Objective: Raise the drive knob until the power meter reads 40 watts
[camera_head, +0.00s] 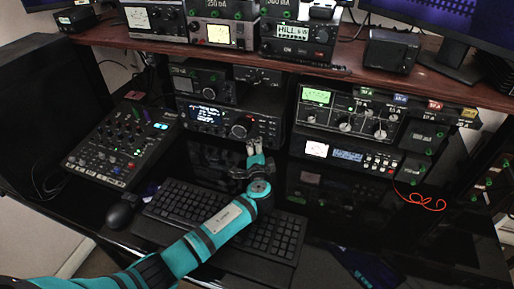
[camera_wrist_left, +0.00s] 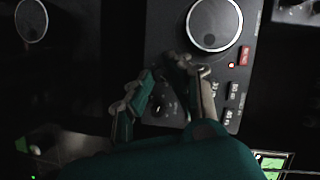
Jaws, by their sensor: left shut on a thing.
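My left gripper (camera_head: 254,147) reaches up to the lower right front of the black radio (camera_head: 207,114) with a lit blue display. It is shut on a small dark knob, mostly hidden by the fingers; its label cannot be read. In the left wrist view my left gripper (camera_wrist_left: 165,82) has a finger on each side, just below a large silver-rimmed dial (camera_wrist_left: 213,25). That dial also shows in the head view (camera_head: 239,130). A green-lit meter (camera_head: 317,96) and a white meter (camera_head: 316,149) are to the right; their readings are too small to tell. My right gripper is out of view.
A keyboard (camera_head: 280,238) lies under my left arm, with a mouse (camera_head: 121,214) to its left. A mixer (camera_head: 120,142) stands at the left. A wooden shelf (camera_head: 140,42) carries more meters above. A red cable (camera_head: 424,202) lies at the right.

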